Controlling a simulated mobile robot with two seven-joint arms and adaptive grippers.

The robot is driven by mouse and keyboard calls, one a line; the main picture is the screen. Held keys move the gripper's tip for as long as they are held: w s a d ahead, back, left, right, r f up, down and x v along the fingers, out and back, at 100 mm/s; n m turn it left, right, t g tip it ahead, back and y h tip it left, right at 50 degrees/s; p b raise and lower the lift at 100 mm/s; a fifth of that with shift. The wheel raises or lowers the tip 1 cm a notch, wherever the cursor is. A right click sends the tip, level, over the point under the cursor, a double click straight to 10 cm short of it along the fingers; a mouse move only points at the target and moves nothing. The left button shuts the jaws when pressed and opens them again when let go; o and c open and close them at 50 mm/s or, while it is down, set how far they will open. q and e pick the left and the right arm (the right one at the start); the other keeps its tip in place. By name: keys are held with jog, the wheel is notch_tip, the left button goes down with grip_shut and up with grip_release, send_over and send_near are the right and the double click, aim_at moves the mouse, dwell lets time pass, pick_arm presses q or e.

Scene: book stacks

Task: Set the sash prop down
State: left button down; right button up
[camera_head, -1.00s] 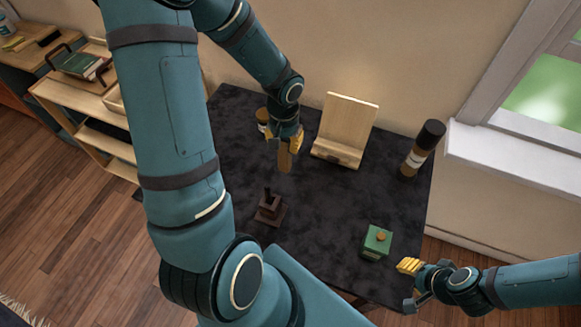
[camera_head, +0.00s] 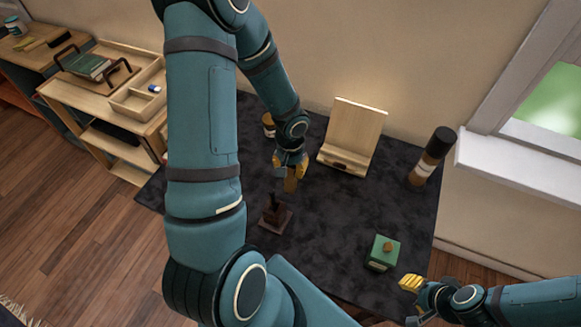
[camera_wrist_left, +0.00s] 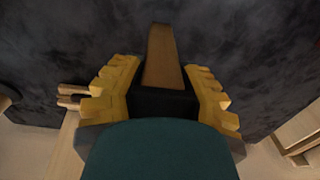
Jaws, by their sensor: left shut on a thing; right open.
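My left gripper (camera_head: 291,166) is over the dark tabletop, in front of the wooden stand. It is shut on the sash prop, a brown wooden bar (camera_head: 290,184) that points down from the fingers. In the left wrist view the bar (camera_wrist_left: 163,60) stands out between the yellow fingers (camera_wrist_left: 163,95), with a black part at its near end. I cannot tell whether its tip touches the table. My right gripper (camera_head: 412,295) is open and empty at the table's front right edge, near the green box.
The dark table (camera_head: 330,225) holds a wooden stand (camera_head: 352,130), a black-capped cylinder (camera_head: 432,157), a green box with a knob (camera_head: 383,252), a brown block with an upright handle (camera_head: 275,214) and a small jar (camera_head: 268,125). The table's middle is clear. A windowsill (camera_head: 515,165) is at right.

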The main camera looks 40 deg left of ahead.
pick_arm(q)
jog(key=shift+f, duration=0.2)
jog(key=c, duration=0.9)
grip_release()
jog(key=shift+c, duration=0.2)
jog(key=shift+o, duration=1.2)
jog(key=shift+r, duration=0.15)
